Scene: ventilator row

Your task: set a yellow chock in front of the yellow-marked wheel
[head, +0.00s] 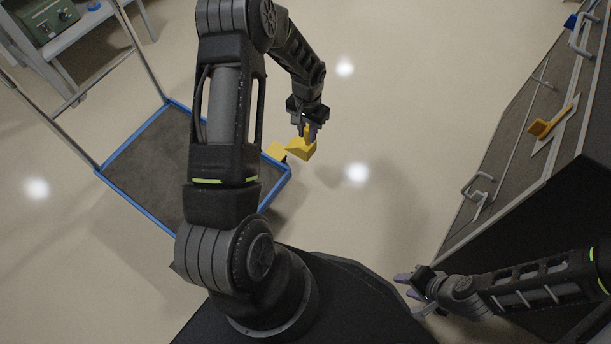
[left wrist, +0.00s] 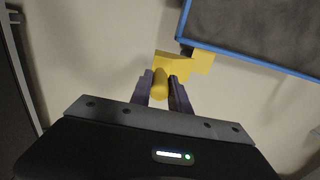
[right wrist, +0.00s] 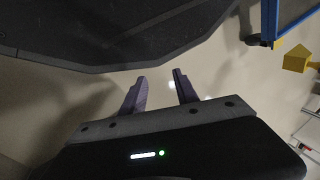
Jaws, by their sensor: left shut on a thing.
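My left gripper (head: 308,130) is shut on the handle of a yellow chock (head: 301,150). In the left wrist view the handle sits between the fingers and the chock's block (left wrist: 173,64) lies just beyond them. A yellow marking (head: 276,150) shows at the near right corner of the blue-rimmed cart (head: 281,187), right beside the chock. The wheel under that corner is mostly hidden; a dark wheel (right wrist: 257,40) shows in the right wrist view, apart from the chock (right wrist: 297,58). I cannot tell whether the chock touches the floor. My right gripper (head: 408,284) is open and empty.
The cart has a grey deck and upright metal posts. A bench with a green device (head: 48,18) stands at the upper left. A panelled unit with handles and an orange lever (head: 550,124) runs along the right. The floor right of the chock is clear.

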